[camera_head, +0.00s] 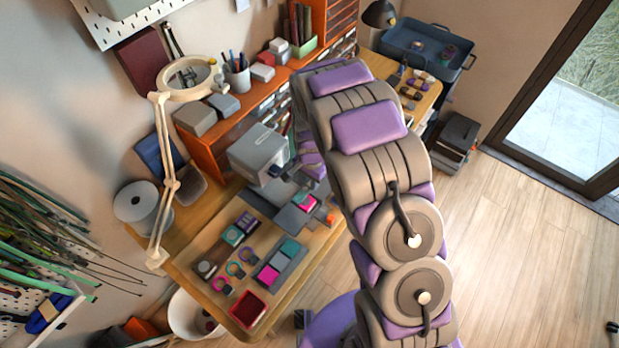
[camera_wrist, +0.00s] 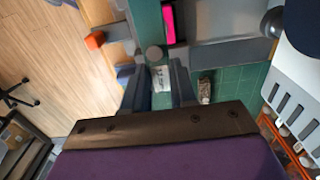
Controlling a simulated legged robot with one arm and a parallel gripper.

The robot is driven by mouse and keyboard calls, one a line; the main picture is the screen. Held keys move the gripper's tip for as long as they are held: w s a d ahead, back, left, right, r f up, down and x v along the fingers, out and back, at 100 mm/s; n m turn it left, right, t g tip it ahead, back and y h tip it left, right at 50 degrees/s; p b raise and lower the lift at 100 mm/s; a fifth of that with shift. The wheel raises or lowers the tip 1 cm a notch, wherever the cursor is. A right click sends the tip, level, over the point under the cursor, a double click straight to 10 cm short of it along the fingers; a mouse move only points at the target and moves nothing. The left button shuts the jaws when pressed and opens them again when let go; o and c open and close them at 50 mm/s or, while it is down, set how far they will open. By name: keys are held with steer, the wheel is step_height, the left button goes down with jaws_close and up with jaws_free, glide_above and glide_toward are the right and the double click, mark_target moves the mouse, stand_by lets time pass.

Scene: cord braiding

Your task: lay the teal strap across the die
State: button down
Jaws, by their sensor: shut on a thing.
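In the wrist view, my gripper (camera_wrist: 153,72) points down over a teal-green surface, its dark fingers apart with a gap between them. It is shut on what I take to be the teal strap, but the strap's outline is hard to tell from the surface behind. A magenta strip (camera_wrist: 168,22) lies on a dark block, likely the die, just beyond the fingertips. In the head view, a magenta piece (camera_head: 308,203) shows near the grey press, beside my arm. My arm hides the gripper there.
The grey press (camera_head: 257,150) stands on the wooden bench. A lamp (camera_head: 165,185) stands at left. An orange block (camera_wrist: 95,40) shows in the wrist view.

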steer(key=shift+a+f+b, duration=0.15)
steer(key=shift+f+b, duration=0.35)
steer(key=shift+f, duration=2.2)
steer(key=shift+f, duration=0.15)
steer(key=c, duration=0.8)
jaws_free()
step_height(320, 180, up, 17)
steer(key=shift+r+p, duration=0.15)
steer(key=shift+p, duration=1)
